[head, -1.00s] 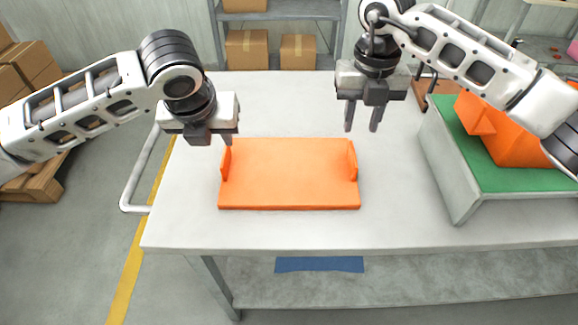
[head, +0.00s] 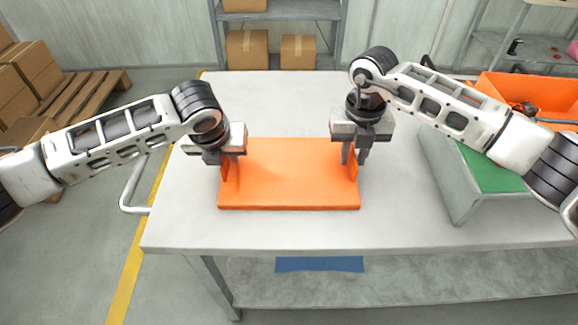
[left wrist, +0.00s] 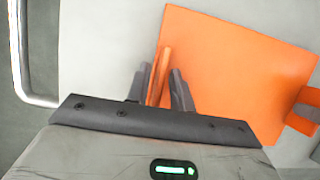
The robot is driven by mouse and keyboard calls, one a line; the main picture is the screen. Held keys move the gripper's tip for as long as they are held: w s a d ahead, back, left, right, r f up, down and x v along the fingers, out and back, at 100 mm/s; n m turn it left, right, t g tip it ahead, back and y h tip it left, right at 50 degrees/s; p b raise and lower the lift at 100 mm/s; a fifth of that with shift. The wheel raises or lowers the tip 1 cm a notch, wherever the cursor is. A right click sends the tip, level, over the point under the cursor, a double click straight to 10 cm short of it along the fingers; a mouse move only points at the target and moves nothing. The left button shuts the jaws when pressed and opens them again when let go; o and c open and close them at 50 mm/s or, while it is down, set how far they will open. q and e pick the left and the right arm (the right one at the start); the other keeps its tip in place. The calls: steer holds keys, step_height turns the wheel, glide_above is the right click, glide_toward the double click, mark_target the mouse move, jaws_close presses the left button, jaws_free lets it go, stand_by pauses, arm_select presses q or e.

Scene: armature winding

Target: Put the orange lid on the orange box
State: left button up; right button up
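The orange lid (head: 290,185) lies flat on the table, with an upright tab at its left and right ends. It also shows in the left wrist view (left wrist: 230,75). My left gripper (head: 228,165) is lowered at the left tab. In the left wrist view its fingers (left wrist: 162,88) stand on either side of the tab; firm contact cannot be made out. My right gripper (head: 353,158) is at the right tab, its fingers apart around it. The orange box (head: 545,88) stands at the right, open-topped with dark parts inside, partly hidden by my right arm.
The box's grey stand with a green top (head: 485,172) stands on the right of the table (head: 300,228). The table is clear in front of and behind the lid. A metal rail (head: 135,190) runs along the table's left side. Shelves with cartons (head: 247,50) stand behind.

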arm_select(q)
jaws_close()
arm_select(e)
jaws_close()
